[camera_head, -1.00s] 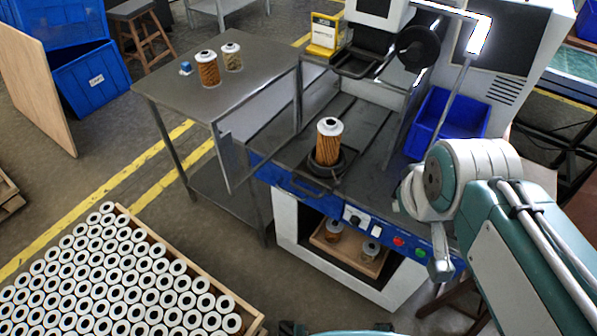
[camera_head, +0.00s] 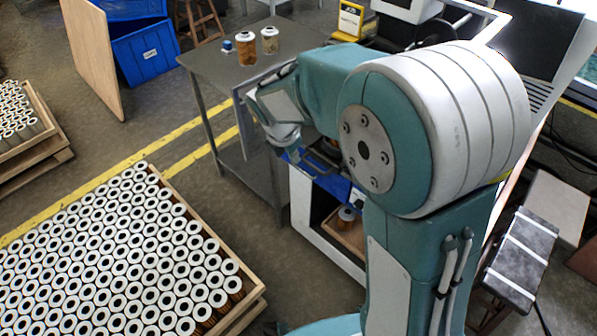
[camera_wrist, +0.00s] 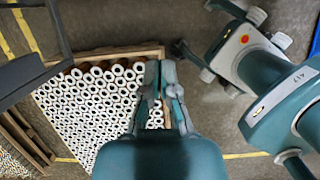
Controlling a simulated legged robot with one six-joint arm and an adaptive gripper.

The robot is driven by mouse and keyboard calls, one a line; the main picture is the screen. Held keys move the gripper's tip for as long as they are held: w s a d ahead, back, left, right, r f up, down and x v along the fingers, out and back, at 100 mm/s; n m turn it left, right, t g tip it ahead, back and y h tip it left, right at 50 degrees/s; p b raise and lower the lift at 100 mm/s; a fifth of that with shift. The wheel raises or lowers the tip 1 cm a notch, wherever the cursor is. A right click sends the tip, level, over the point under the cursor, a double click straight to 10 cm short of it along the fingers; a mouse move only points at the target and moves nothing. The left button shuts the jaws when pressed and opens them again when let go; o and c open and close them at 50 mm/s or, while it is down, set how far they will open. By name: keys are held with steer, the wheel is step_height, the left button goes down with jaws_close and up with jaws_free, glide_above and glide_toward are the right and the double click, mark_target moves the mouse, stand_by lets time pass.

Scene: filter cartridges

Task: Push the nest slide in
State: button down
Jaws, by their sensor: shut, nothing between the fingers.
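My gripper (camera_wrist: 160,78) is shut and empty in the wrist view, its two fingers side by side, seen against the filter crate and floor far below. In the head view my arm reaches across the machine, with its wrist near the front left corner of the bench. The nest slide is mostly hidden behind my arm. Only a dark part by the blue front panel, likely the slide's front handle (camera_head: 322,160), shows. The filter standing in the nest is hidden. I cannot tell whether my gripper touches the slide.
A steel table (camera_head: 215,66) with two filters (camera_head: 246,48) and a small blue item stands left of the machine. A large crate of white-capped filters (camera_head: 110,255) fills the lower left. A yellow box (camera_head: 350,22) is behind. Marked floor lies between table and crate.

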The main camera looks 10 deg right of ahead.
steer(key=w+d+f, duration=0.4)
steer(key=d+f, duration=0.1)
steer(key=f, duration=0.5)
steer(key=shift+f, duration=0.4)
